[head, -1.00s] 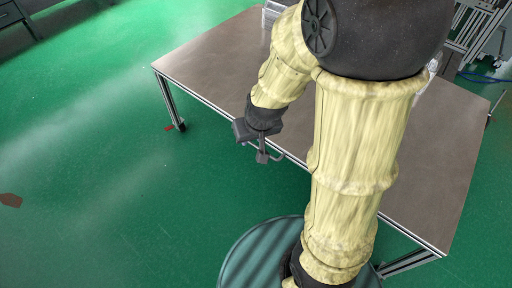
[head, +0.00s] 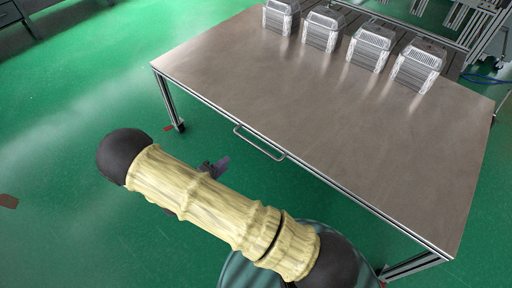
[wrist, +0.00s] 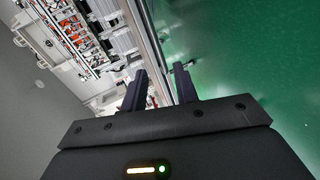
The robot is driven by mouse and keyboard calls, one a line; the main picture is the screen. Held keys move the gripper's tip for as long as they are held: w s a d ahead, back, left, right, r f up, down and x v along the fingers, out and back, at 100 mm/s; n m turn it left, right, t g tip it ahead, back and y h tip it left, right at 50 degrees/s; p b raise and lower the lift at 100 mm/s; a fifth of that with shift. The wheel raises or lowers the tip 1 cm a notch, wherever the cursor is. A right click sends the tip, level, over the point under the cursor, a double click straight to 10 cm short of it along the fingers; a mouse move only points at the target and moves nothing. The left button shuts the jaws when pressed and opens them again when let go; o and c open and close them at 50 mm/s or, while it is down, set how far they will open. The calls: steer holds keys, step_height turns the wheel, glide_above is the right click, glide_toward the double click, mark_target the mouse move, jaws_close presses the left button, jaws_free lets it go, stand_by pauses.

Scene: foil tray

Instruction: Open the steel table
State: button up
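The steel table (head: 330,110) has a brownish metal top and a thin metal frame. A U-shaped handle (head: 258,146) sticks out from its long near edge, and no opened drawer shows there. My gripper (head: 216,166) is in front of that edge, left of and below the handle in the head view, apart from it and partly hidden by my arm. In the wrist view my gripper (wrist: 160,88) has two dark fingers spread apart with nothing held between them. The table's edge runs beyond the fingers there.
Several ribbed metal containers (head: 321,30) stand in a row along the table's back edge. The rest of the tabletop is bare. Green floor (head: 80,95) lies open at the left. A dark cabinet (head: 50,8) stands far left.

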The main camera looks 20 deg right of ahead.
mark_target(257, 146)
steer(key=shift+s+d+f+h, duration=0.15)
steer(key=shift+s+h, duration=0.2)
steer(key=shift+s, duration=0.2)
steer(key=shift+s+d+f+h, duration=0.1)
steer(key=shift+s+h, duration=0.25)
steer(key=shift+s, duration=0.15)
steer(key=b+x, duration=0.3)
steer(key=x, duration=1.4)
steer(key=shift+w+d, duration=0.1)
steer(key=shift+w, duration=0.1)
jaws_close()
